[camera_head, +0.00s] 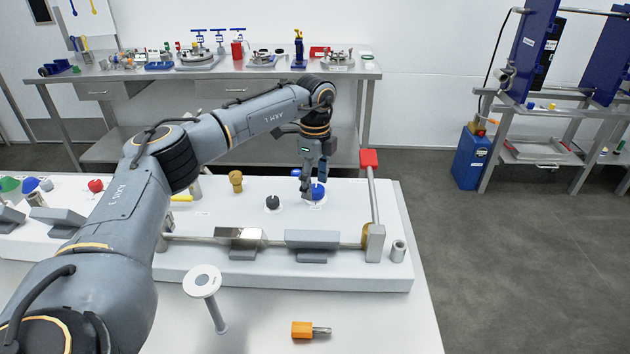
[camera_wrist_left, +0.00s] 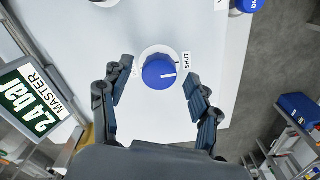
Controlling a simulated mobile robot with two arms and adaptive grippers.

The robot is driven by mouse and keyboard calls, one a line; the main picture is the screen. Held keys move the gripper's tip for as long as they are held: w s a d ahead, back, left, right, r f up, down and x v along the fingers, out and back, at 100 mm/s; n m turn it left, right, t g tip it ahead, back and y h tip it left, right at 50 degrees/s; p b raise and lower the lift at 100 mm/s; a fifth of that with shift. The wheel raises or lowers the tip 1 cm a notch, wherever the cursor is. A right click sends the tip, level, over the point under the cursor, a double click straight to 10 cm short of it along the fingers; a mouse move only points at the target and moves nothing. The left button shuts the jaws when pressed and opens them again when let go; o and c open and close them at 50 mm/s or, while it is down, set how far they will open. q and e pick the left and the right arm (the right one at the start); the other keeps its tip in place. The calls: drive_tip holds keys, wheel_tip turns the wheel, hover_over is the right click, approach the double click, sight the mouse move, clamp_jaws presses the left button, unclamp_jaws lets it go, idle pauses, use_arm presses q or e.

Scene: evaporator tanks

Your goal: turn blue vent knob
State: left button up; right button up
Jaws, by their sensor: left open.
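A round blue knob (camera_head: 317,191) stands on the white panel (camera_head: 345,218), under and beside my left gripper (camera_head: 313,183). In the left wrist view the blue knob (camera_wrist_left: 159,72) sits on a pale round base, and a white line on its top points right, toward a "SHUT" label (camera_wrist_left: 186,60). My left gripper (camera_wrist_left: 159,86) is open, with one finger on each side of the knob; a gap shows on both sides. I cannot tell how far the fingertips are above the panel. My right gripper is not in view.
A second blue knob (camera_wrist_left: 250,4) is at the wrist view's top edge. A dark knob (camera_head: 272,203) and a brass knob (camera_head: 236,181) stand left of the gripper. A red-topped lever (camera_head: 369,160) rises to the right. An orange-handled piece (camera_head: 305,330) lies in front.

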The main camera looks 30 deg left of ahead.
use_arm(q)
drive_tip(key=shift+f, duration=0.2)
drive_tip(key=c, duration=1.2)
